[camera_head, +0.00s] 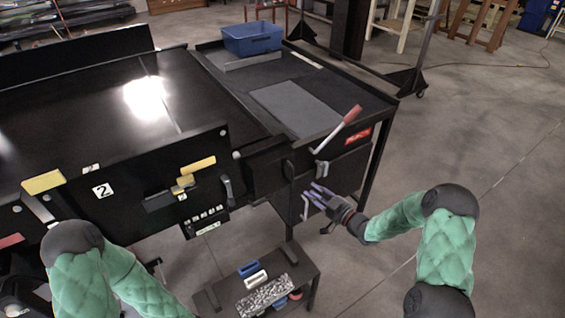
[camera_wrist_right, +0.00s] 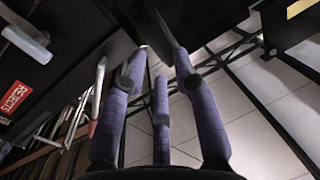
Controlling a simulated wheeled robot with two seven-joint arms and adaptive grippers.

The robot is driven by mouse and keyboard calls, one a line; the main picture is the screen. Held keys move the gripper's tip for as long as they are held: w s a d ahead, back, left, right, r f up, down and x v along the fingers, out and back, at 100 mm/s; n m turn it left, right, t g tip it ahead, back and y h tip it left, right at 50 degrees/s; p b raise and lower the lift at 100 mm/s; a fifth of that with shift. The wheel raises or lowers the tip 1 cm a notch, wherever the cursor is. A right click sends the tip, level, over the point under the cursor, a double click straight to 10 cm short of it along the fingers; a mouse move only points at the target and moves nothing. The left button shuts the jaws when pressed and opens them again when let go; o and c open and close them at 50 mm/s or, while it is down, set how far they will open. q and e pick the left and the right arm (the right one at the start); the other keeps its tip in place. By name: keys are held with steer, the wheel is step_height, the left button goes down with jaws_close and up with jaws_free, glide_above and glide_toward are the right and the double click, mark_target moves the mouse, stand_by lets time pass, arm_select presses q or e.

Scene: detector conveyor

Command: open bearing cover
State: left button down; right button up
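A black box-like housing (camera_head: 268,168) sits at the near right corner of the conveyor and may be the bearing cover; I cannot tell for sure. A small dark handle (camera_head: 289,171) stands on its right side. My right gripper (camera_head: 314,196), with purple fingers, is just below and right of that handle. In the right wrist view its fingers (camera_wrist_right: 160,70) are spread, with a dark flat handle-like piece (camera_wrist_right: 153,28) near the upper tips. I see no grip on it, and contact is unclear. My left gripper is out of view; only its green arm shows.
A red-tipped lever (camera_head: 345,124) rises right of the housing, beside a red label (camera_head: 357,138). A blue bin (camera_head: 252,39) stands on the far end of the side table. A low black cart (camera_head: 290,265) with small items stands below.

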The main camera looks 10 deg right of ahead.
mark_target(274, 175)
steer(key=x, duration=0.3)
steer(key=r+x, duration=0.1)
steer(key=x, duration=0.7)
steer(key=shift+r, duration=0.2)
steer(key=shift+c, duration=0.3)
jaws_close()
